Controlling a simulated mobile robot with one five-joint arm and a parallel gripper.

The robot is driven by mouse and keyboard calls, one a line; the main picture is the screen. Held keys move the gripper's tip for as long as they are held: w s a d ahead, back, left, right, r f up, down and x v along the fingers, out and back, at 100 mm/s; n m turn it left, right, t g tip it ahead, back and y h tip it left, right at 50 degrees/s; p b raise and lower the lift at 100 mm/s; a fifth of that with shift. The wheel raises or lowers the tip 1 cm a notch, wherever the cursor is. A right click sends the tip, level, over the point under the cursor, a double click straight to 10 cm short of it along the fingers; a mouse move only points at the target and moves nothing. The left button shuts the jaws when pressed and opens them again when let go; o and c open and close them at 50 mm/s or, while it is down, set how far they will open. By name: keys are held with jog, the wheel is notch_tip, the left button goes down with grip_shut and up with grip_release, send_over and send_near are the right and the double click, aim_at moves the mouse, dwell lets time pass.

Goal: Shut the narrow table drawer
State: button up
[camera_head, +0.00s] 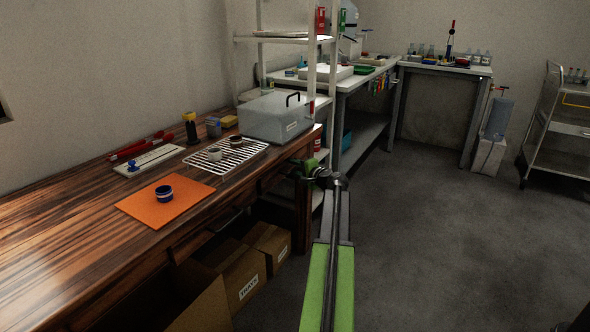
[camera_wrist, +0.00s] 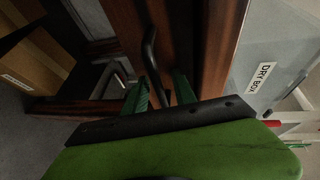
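The wooden table (camera_head: 85,215) runs along the left wall, and its drawers sit under the front edge. In the wrist view a reddish wooden drawer front (camera_wrist: 128,22) carries a dark curved bar handle (camera_wrist: 149,52). My gripper (camera_wrist: 160,92) has its two green fingers spread, one on each side of this handle's lower end. I cannot tell whether they touch it. In the head view my gripper (camera_head: 310,170) is at the table's right front corner, and the arm partly hides it. How far the narrow drawer stands out is not clear.
A clear dry box (camera_head: 278,118), a wire rack (camera_head: 225,158) and an orange mat (camera_head: 165,200) lie on the table. Cardboard boxes (camera_head: 240,275) stand below it. A shelf unit (camera_head: 285,38) rises behind its right end. The grey floor (camera_head: 440,240) on the right is free.

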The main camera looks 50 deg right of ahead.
jog(key=shift+s, duration=0.1)
jog(key=p+v, duration=0.3)
jog(key=v, duration=1.4)
jog(key=shift+s+r, duration=0.1)
jog(key=shift+s, duration=0.05)
